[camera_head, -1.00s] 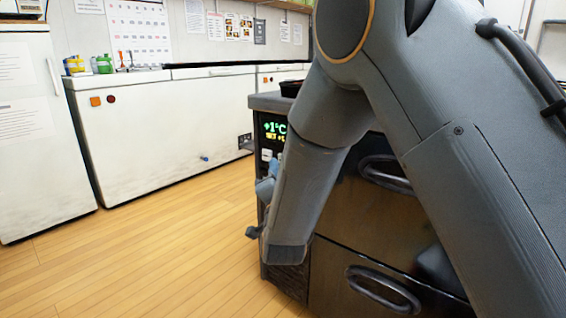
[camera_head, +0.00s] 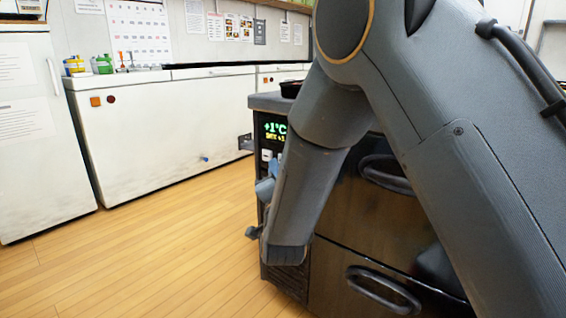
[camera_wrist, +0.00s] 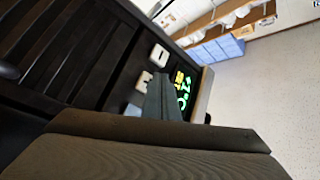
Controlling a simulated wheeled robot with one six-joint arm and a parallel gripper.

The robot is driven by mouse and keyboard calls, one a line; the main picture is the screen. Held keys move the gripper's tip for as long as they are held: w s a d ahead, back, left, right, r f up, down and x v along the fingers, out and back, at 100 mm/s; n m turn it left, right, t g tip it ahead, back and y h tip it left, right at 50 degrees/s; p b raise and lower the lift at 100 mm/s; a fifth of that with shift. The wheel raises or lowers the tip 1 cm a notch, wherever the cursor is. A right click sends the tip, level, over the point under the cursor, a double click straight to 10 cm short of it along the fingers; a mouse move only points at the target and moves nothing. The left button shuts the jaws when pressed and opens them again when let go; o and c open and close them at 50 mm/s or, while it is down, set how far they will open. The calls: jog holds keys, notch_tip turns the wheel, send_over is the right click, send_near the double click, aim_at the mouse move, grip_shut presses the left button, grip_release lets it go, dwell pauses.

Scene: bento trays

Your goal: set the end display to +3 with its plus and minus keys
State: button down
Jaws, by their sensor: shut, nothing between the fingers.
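The end display (camera_head: 274,131) is on the narrow end panel of the dark drawer unit. In the head view it shows a large green "+1°C". A smaller yellow line below is hard to read but seems to end in +3. In the wrist view the display (camera_wrist: 181,92) is turned on its side and partly covered by my gripper. Two white keys, one (camera_wrist: 158,55) farther off and one (camera_wrist: 143,80) beside the fingers, show on the panel. Their signs are too small to tell. My gripper (camera_wrist: 157,86) is shut and empty, close to the panel; I cannot tell if it touches a key.
The dark drawer unit (camera_head: 345,235) with its bar handles stands behind my arm, which hides much of it. White chest freezers (camera_head: 160,135) line the wall and a white fridge (camera_head: 45,150) stands at left. The wooden floor (camera_head: 160,255) is clear at left.

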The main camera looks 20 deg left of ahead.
jog(key=shift+w, duration=0.15)
dwell(0.7)
jog(key=shift+w+d, duration=0.15)
jog(key=shift+w, duration=0.15)
jog(key=shift+w+d, duration=0.2)
jog(key=shift+w, duration=0.2)
dwell(0.7)
jog(key=shift+s+a, duration=0.1)
jog(key=shift+s, duration=0.05)
jog(key=shift+s+a, duration=0.25)
jog(key=shift+s, duration=0.45)
jog(key=shift+s+a+p, duration=0.25)
jog(key=shift+s+a, duration=0.05)
jog(key=shift+s, duration=0.45)
jog(key=shift+s+a+p, duration=0.25)
jog(key=shift+s+a, duration=0.1)
jog(key=shift+s, duration=0.45)
jog(key=shift+s+a+p, duration=0.25)
jog(key=shift+s+a, duration=0.05)
jog(key=shift+s, duration=0.45)
dwell(2.0)
